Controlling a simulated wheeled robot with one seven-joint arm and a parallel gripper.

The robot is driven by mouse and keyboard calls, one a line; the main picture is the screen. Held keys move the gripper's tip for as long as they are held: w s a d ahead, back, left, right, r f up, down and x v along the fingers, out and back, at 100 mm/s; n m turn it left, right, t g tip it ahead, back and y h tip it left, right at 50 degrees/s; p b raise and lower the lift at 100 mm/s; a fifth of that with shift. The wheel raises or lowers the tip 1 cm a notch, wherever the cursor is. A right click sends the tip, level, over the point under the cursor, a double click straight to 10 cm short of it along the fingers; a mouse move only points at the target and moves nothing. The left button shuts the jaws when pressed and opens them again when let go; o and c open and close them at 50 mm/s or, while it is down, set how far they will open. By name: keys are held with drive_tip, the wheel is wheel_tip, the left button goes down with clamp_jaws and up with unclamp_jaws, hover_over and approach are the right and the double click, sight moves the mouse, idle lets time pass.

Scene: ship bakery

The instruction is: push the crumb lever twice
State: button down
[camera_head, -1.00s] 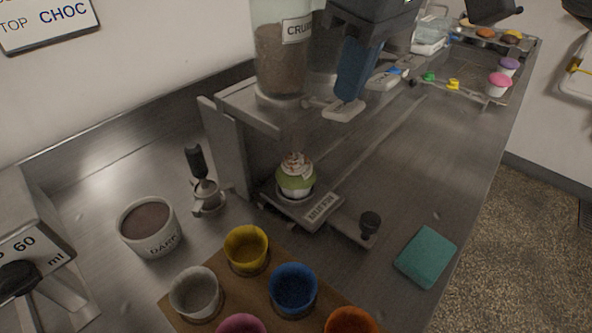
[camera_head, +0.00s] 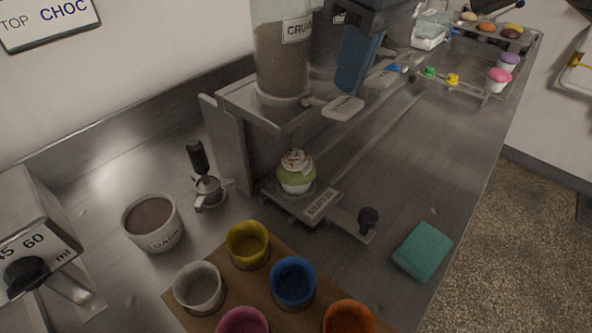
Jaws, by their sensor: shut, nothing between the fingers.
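The clear crumb hopper (camera_head: 283,60), labelled "CRU…" where I can read it, holds brown crumbs on a metal stand. The crumb lever (camera_head: 343,107) is a pale paddle sticking out to the right from under the hopper. My gripper (camera_head: 352,86), dark with blue fingers, is shut and empty. Its tips are just above and behind the paddle; I cannot tell if they touch it. A green and white cupcake (camera_head: 296,177) with a swirled, speckled top stands upright on the metal plate (camera_head: 319,207) below the hopper.
A second paddle (camera_head: 382,77) is close behind my gripper. A black knob (camera_head: 368,219) and a teal sponge (camera_head: 422,251) are at the right. Colored cups, such as the blue cup (camera_head: 293,283), stand on a brown board in front.

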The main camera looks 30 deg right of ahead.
wheel_tip(320, 180, up, 6)
drive_tip(key=p, duration=0.5)
drive_tip(key=shift+f, duration=0.25)
